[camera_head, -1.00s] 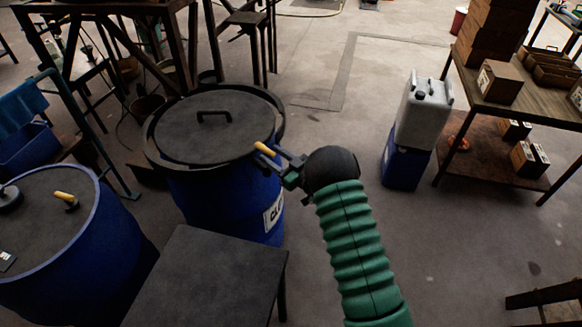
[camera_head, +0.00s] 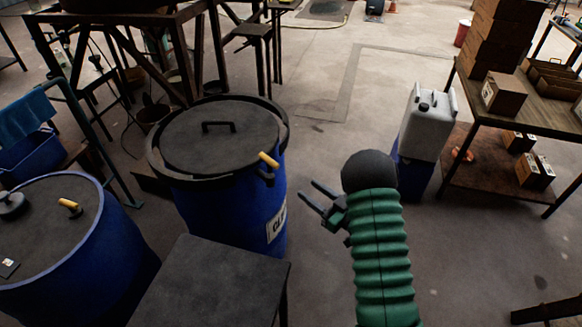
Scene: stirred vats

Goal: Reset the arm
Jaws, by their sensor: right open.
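My right gripper (camera_head: 318,200) is open and empty, with its two fingers pointing left. It hangs in the air to the right of a blue drum (camera_head: 235,208), apart from it. My right arm (camera_head: 380,250) has a green ribbed sleeve and comes up from the bottom of the view. The drum has a dark lid (camera_head: 218,140) with a black handle and a yellow-handled clamp lever (camera_head: 268,160) on the right of its rim. My left gripper is not in view.
A dark small table (camera_head: 215,280) stands in front of the drum. Another blue drum (camera_head: 100,260) with a yellow handle (camera_head: 68,203) on top is at left. A grey jerrycan (camera_head: 424,125) and a shelf table (camera_head: 515,107) with boxes stand at right.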

